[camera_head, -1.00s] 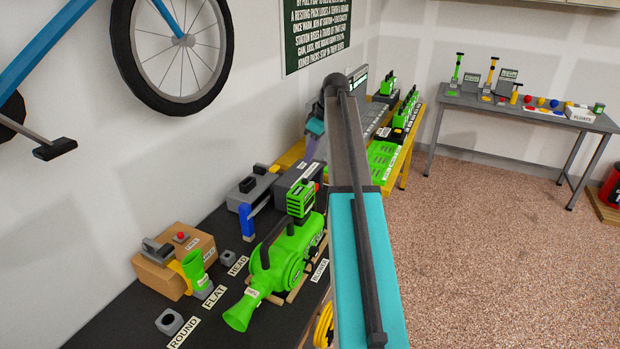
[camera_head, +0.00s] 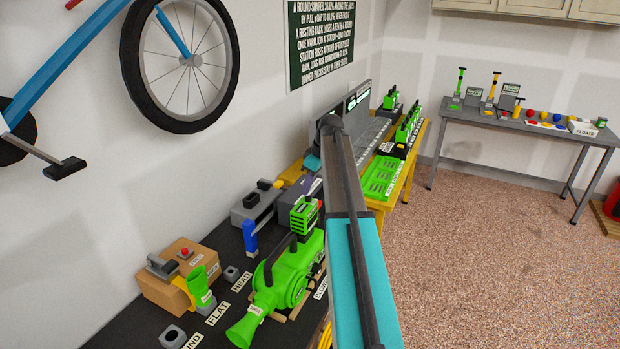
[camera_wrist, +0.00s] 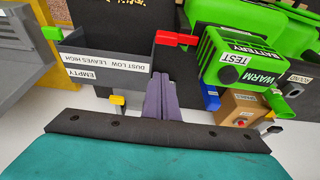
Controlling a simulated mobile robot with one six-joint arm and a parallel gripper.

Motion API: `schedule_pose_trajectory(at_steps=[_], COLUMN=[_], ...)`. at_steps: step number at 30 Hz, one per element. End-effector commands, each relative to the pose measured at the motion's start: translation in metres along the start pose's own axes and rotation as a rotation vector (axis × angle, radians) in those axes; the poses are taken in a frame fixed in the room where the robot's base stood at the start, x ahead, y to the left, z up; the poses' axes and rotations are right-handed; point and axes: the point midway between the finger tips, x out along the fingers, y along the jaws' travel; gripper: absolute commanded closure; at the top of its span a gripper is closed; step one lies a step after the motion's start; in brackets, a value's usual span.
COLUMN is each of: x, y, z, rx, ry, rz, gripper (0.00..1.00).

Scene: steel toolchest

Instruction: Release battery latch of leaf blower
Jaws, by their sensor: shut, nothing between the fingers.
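The green leaf blower (camera_head: 283,278) lies on the black bench in the head view, its nozzle pointing to the lower left. A green ribbed battery block (camera_head: 304,216) stands at its upper end. In the wrist view the battery (camera_wrist: 240,58) carries labels reading BATTERY, TEST and WARM. My gripper (camera_wrist: 156,82) shows as purple-grey fingers, shut and empty, beside the tray and left of the battery.
The grey tray (camera_wrist: 106,48) has a green tab on its left and a yellow one below. A cardboard box (camera_head: 163,290) sits left of the blower. A yellow table (camera_head: 412,140) with green items is beyond. Open floor (camera_head: 490,260) lies right.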

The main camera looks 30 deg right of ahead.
Motion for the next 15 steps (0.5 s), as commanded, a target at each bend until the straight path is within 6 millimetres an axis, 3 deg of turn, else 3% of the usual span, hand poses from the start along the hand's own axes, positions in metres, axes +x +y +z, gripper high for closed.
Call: schedule_pose_trajectory(at_steps=[8,15], x=[0.03,0.019], y=[-0.001,-0.001], z=[0.0,0.025], rx=[0.0,0.001], ry=[-0.002,0.0], rz=[-0.002,0.0], gripper=[1.0,1.0])
